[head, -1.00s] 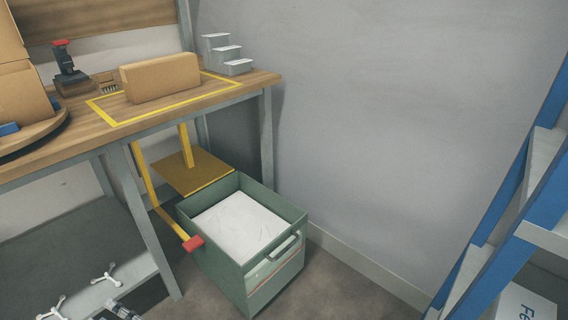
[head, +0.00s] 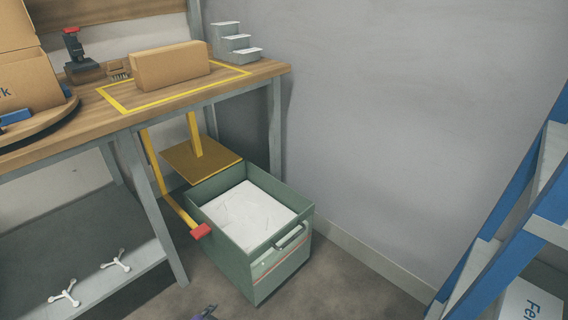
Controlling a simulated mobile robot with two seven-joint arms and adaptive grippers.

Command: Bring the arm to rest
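A small dark part (head: 205,313) shows at the bottom edge, left of centre, in the head view. It looks like the tip of my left gripper or arm, but almost all of it is cut off by the frame. I cannot tell whether it is open or shut, or whether it holds anything. It appears below and in front of the green bin (head: 240,270), with no visible contact. My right gripper is not in view.
A wooden workbench (head: 60,132) carries a cardboard box (head: 170,68) in a yellow outline, and a turntable (head: 40,125). The bin holds white sheets and stands by a yellow pedal stand (head: 200,160). A blue rack (head: 500,255) is at right. Floor between is clear.

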